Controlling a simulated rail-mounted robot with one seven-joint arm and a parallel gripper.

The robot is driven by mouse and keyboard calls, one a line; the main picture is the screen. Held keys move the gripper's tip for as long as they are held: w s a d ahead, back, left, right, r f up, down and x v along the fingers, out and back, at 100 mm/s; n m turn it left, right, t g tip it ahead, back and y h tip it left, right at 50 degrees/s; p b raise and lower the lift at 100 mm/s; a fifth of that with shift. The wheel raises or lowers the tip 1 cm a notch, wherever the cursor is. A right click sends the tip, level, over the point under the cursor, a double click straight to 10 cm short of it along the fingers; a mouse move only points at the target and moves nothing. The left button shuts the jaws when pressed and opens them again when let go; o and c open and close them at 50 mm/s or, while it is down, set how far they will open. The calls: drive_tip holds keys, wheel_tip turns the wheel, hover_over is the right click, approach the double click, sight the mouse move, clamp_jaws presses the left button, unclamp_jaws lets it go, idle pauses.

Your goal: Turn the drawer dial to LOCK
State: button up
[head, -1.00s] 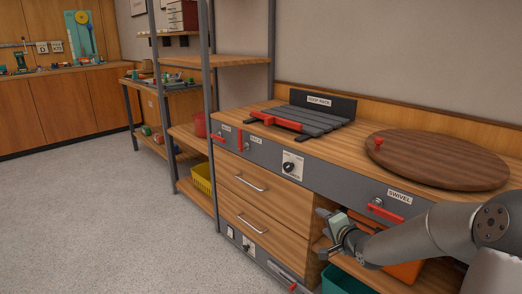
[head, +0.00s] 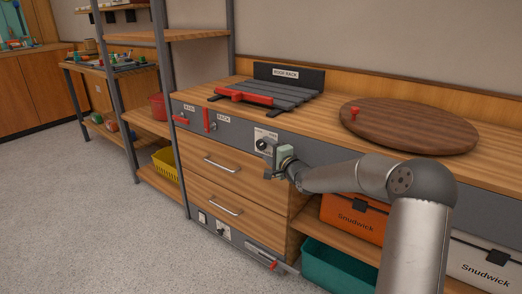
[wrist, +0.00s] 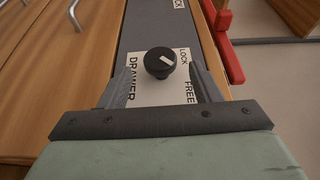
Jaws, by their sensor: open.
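The drawer dial (wrist: 160,62) is a round black knob with a short white mark, on a white plate (wrist: 150,92) lettered DRAWER, LOCK and FREE. In the wrist view the mark lies on the knob's right side, slanting slightly down to the right; I cannot tell which word it lines up with. My gripper (wrist: 164,84) is open, one finger on each side of the plate, with the knob between and just beyond the fingertips. I see no contact. In the head view the dial (head: 262,144) is partly hidden by my gripper (head: 269,153).
Below the dial are two wooden drawers (head: 222,172) with bar handles. The slatted rack (head: 270,92) and round wooden board (head: 410,125) lie on the counter above. A lower panel has another dial (head: 221,231).

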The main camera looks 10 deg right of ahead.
sight(263, 146)
drive_tip(key=b+x, duration=0.1)
drive_tip(key=x, duration=0.4)
drive_tip(key=shift+w, duration=0.1)
drive_tip(key=c, duration=1)
drive_tip(key=shift+o, duration=0.2)
